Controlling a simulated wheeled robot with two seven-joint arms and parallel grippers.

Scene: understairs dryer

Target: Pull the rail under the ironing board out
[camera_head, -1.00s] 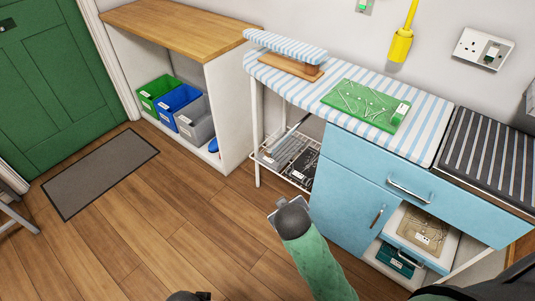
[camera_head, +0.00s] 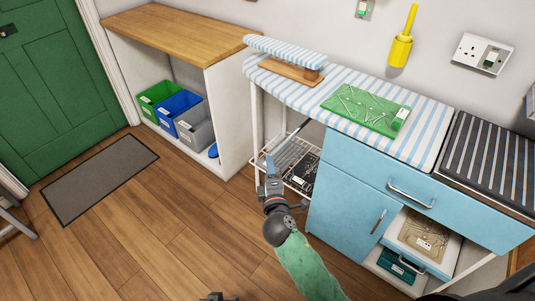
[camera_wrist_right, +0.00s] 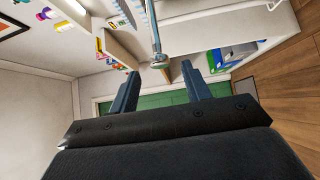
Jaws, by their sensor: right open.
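In the right wrist view, the rail (camera_wrist_right: 154,30) ends in a rounded tip in line with the gap between my open right fingers (camera_wrist_right: 160,88). I cannot tell if they touch. Nothing is held. My left gripper (camera_head: 218,297) barely shows at the bottom edge; its jaws are cut off.
A white wire rack (camera_head: 297,178) stands below the board. The blue cabinet (camera_head: 345,190) with an open lower drawer (camera_head: 425,240) is on the right. A white shelf unit (camera_head: 228,110) with bins is on the left. The wooden floor (camera_head: 170,235) in front is clear.

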